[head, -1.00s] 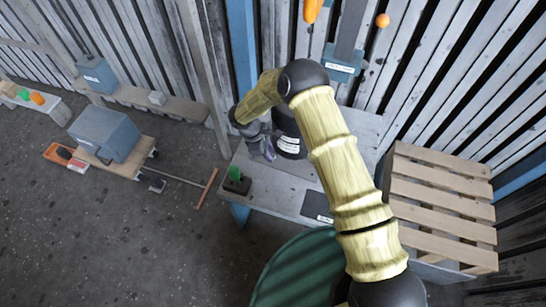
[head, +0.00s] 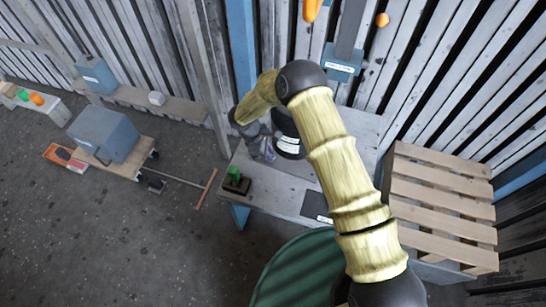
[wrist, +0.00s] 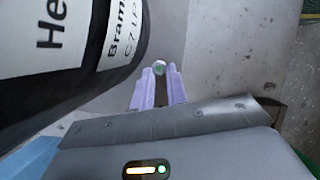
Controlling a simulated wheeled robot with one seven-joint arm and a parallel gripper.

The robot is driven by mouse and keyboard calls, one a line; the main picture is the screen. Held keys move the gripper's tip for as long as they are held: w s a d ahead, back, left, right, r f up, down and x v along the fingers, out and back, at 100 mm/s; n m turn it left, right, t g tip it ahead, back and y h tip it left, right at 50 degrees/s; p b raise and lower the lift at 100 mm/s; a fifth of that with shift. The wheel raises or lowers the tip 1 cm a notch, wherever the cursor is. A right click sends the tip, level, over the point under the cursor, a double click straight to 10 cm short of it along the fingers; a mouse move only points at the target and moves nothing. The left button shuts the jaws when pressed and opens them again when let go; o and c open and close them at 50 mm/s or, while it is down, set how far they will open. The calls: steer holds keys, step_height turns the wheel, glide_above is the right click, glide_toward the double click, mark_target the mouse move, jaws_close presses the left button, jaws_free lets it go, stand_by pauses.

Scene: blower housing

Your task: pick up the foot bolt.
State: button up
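A small round greenish-grey piece, likely the foot bolt (wrist: 159,67), shows between the tips of my gripper's fingers in the wrist view. My gripper (wrist: 160,76) has two pale purple fingers with a narrow gap between them; whether they press on the piece is unclear. In the head view my gripper (head: 262,150) is low over the grey table, beside the black housing (head: 289,140). The housing, black with white labels, fills the upper left of the wrist view (wrist: 70,70), close to the fingers. The bolt cannot be made out in the head view.
The grey table (head: 285,190) carries a dark block with a green piece (head: 235,180) at its left end and a dark label plate (head: 317,207). A wooden pallet (head: 440,200) stands to the right. A green drum (head: 300,270) is in front.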

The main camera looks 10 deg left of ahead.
stand_by(0.3)
steer(key=shift+w+r, duration=0.1)
steer(key=shift+r, duration=0.15)
step_height(320, 180, up, 7)
steer(key=s+p, duration=0.1)
steer(key=s+a, duration=0.3)
steer(key=s, duration=1.6)
step_height(320, 180, up, 5)
steer(key=p, duration=0.3)
